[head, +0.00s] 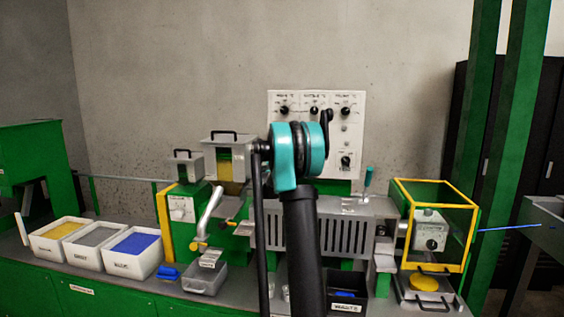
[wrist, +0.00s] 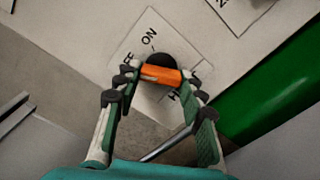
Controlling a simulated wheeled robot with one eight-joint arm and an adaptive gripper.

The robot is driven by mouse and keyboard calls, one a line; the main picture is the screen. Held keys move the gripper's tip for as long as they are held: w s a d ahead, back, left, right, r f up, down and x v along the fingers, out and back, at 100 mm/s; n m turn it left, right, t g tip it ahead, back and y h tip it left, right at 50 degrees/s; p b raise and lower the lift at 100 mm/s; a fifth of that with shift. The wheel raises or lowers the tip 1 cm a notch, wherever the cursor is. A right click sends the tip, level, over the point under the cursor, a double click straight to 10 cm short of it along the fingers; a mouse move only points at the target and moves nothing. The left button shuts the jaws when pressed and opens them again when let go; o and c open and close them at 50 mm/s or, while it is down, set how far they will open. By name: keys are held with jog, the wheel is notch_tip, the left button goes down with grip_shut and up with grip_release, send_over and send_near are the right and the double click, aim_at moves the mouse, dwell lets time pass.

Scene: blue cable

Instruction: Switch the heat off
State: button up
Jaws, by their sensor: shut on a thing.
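In the wrist view an orange switch handle (wrist: 161,75) on a round black base (wrist: 160,59) sits on a pale label plate (wrist: 148,30). "ON" and part of "OFF" are readable beside it; a word starting with H is partly covered. The handle lies across the picture, slightly tilted. My gripper (wrist: 158,82) has its fingertips at the two ends of the handle and is shut on it. In the head view the white control panel (head: 284,130) stands behind my arm, which hides the gripper and this switch.
The panel has several black knobs (head: 345,160). Below stands a grey slotted housing (head: 348,235). To the right is a yellow-framed box (head: 440,182). White bins (head: 88,258) of yellow, grey and blue material are at the left. A green post (wrist: 280,95) is close to the gripper.

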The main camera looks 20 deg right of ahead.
jog(key=shift+n, duration=0.3)
jog(key=o, duration=1.2)
jog(key=shift+c, duration=0.2)
jog(key=v, duration=1.2)
jog(key=shift+s, duration=0.1)
jog(key=s+a+f+m+g+y, duration=0.1)
jog(key=s+a+f+m+g, duration=0.1)
jog(key=s+f+m, duration=0.45)
jog(key=s+a+f+m+g+y, duration=0.15)
jog(key=s+f, duration=0.25)
jog(key=s, duration=0.6)
jog(key=s+a+f+m+g, duration=0.1)
jog(key=s+f+m+g, duration=0.3)
jog(key=s, duration=0.4)
jog(key=s+a+f+m+g+y, duration=0.1)
jog(key=s+a+f+m+y, duration=0.2)
jog(key=s+a+f, duration=0.5)
jog(key=s+a+f+m+g+y, duration=0.2)
jog(key=s+a+f+y, duration=0.2)
jog(key=s+a+f, duration=0.4)
jog(key=s, duration=0.6)
jog(key=shift+m, duration=0.4)
